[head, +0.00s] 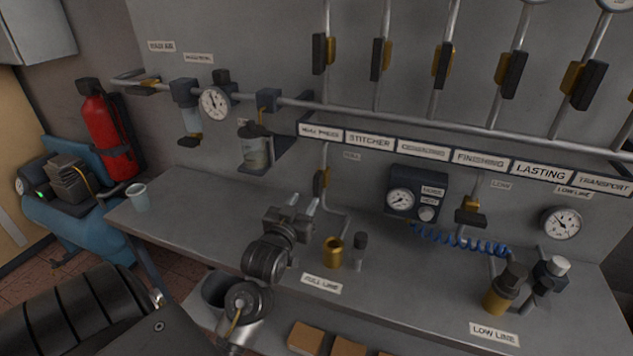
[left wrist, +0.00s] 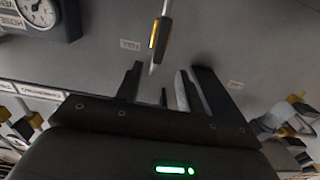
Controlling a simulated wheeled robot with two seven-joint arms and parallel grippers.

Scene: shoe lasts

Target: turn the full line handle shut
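The full line handle (head: 321,182) is a small black lever with a yellow part, on the thin pipe above the FULL LINE plate (head: 321,283). It lies roughly along its pipe. In the left wrist view a black-and-yellow handle on a pipe (left wrist: 160,36), apparently the same one, shows beyond the fingers, with a visible gap. My left gripper (head: 303,202) is just below and left of the handle in the head view, fingers pointing to the wall. The gripper also shows in the left wrist view (left wrist: 172,88), with its fingers apart and nothing between them. My right gripper is out of view.
A brass cup (head: 333,252) and a small dark-capped fitting (head: 360,246) stand on the bench right of my gripper. A gauge box (head: 417,199), blue coiled hose (head: 460,241) and low line handle (head: 470,211) are further right.

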